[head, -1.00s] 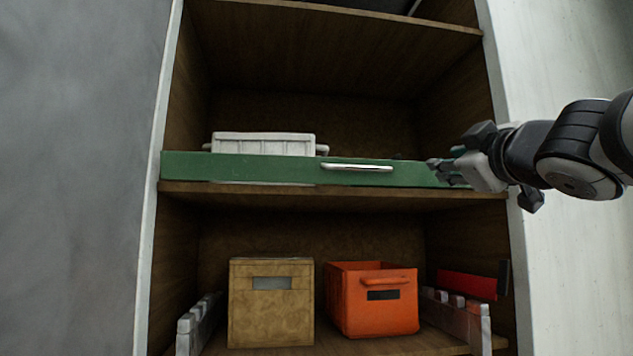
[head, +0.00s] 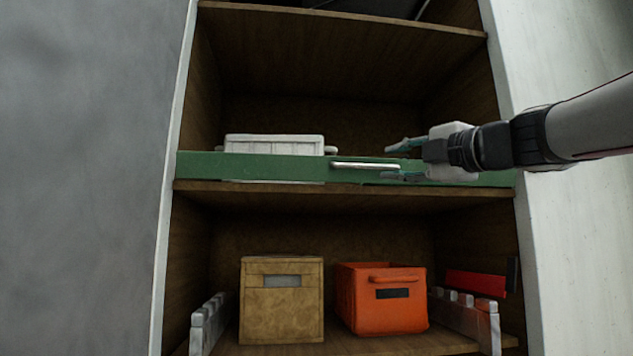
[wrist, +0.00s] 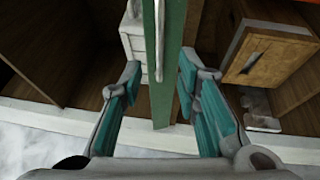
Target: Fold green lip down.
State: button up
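The green lip (head: 230,166) stands upright along the front edge of the middle shelf, with a silver bar handle (head: 352,165) on its face. My gripper (head: 398,161) is at the right part of the lip, its fingers pointing left toward the handle's right end. In the wrist view the open gripper (wrist: 158,85) has its teal-padded fingers on either side of the green lip (wrist: 163,100), with gaps visible beside it. The handle (wrist: 159,40) shows farther along the lip in that view.
A white crate (head: 272,144) sits behind the lip. Below stand a tan box (head: 281,310), an orange bin (head: 390,312) and a red object (head: 475,283). The shelf's white side frame (head: 507,60) is behind my arm. Space above the lip is free.

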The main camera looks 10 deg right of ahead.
aim_at(369, 166)
jog(key=x, duration=0.6)
jog(key=shift+w+a, duration=0.15)
jog(key=shift+w, duration=0.15)
grip_shut()
